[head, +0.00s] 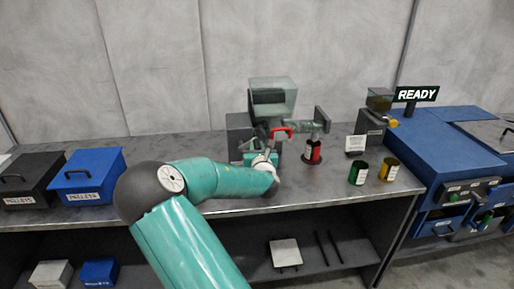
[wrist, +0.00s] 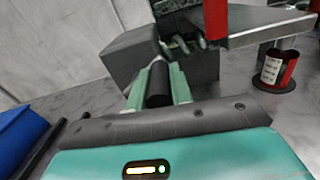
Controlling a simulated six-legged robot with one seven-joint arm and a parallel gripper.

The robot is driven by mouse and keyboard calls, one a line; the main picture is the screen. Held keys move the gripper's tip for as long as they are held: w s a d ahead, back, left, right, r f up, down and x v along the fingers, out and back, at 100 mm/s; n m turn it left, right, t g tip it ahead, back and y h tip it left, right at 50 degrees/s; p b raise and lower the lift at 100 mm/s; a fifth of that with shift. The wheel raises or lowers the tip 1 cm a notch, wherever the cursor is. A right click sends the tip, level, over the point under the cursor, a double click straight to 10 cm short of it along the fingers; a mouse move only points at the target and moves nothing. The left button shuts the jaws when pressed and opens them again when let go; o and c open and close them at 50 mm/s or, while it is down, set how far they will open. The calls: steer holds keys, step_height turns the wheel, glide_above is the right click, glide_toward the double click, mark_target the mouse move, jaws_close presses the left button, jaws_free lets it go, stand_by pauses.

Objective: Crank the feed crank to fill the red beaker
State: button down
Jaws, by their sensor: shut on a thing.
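The feed crank has a red arm (head: 281,130) on the front of the feeder, which is a grey machine with a clear hopper (head: 272,92) on top. In the wrist view the red arm (wrist: 215,18) stands at the top centre. My gripper (head: 265,158) is at the feeder's front. In the wrist view its green fingers (wrist: 158,85) are shut on the black crank handle (wrist: 158,84). The red beaker (head: 313,153) stands upright on a dark round base below the feeder's spout, and also shows at the right of the wrist view (wrist: 275,70). Its fill level cannot be told.
A green beaker (head: 358,173) and a yellow beaker (head: 388,169) stand to the right on the bench (head: 300,190). A blue bin (head: 88,176) and a black bin (head: 33,180) are at the left. A READY sign (head: 416,94) stands at the right, by blue cabinets.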

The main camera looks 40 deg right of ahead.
steer(key=shift+w+a, duration=0.1)
steer(key=c, duration=1.3)
jaws_free()
steer(key=shift+w+f, duration=0.1)
steer(key=shift+o, duration=0.2)
steer(key=v, duration=1.4)
